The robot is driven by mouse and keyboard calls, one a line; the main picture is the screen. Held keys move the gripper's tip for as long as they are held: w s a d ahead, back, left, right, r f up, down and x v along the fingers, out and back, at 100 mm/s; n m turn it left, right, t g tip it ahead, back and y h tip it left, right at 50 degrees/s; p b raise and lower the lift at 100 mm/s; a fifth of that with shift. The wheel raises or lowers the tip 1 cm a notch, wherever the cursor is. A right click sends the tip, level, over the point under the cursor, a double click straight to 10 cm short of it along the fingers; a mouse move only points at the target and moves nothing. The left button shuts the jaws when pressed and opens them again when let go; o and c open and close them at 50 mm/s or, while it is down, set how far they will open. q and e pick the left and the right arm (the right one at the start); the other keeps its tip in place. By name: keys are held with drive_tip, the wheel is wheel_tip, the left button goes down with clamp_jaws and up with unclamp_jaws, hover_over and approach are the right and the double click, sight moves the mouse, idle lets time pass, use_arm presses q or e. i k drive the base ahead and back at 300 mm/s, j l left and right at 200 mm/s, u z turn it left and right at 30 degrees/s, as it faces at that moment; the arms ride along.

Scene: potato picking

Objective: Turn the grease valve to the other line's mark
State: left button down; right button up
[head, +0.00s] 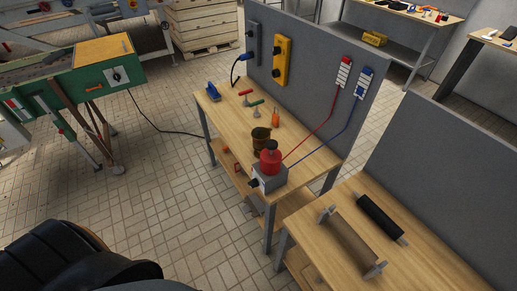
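A grey box (270,178) with a red cylinder (270,160) on top stands near the front end of the middle workbench. A small black knob (253,183) sits on its left face and looks like the grease valve; its pointing direction and any marks are too small to read. A red line (310,135) and a blue line (325,138) run from the box up to a red-and-white block (342,75) and a blue-and-white block (363,82) on the grey panel. Neither of my grippers is in view.
A dark brown pot (260,141) stands just behind the box on the workbench (225,118), with small red- and green-handled tools farther back. Rollers (350,242) lie on the right bench. A green machine (105,75) stands at left. Tiled floor (170,200) left of the bench is clear.

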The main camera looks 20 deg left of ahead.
sight(254, 183)
drive_tip(key=j, duration=0.8)
drive_tip(key=k+j+z, duration=0.1)
drive_tip(key=j, duration=1.55)
drive_tip(key=k+j, duration=0.15)
drive_tip(key=j, duration=0.65)
drive_tip(key=z, duration=0.05)
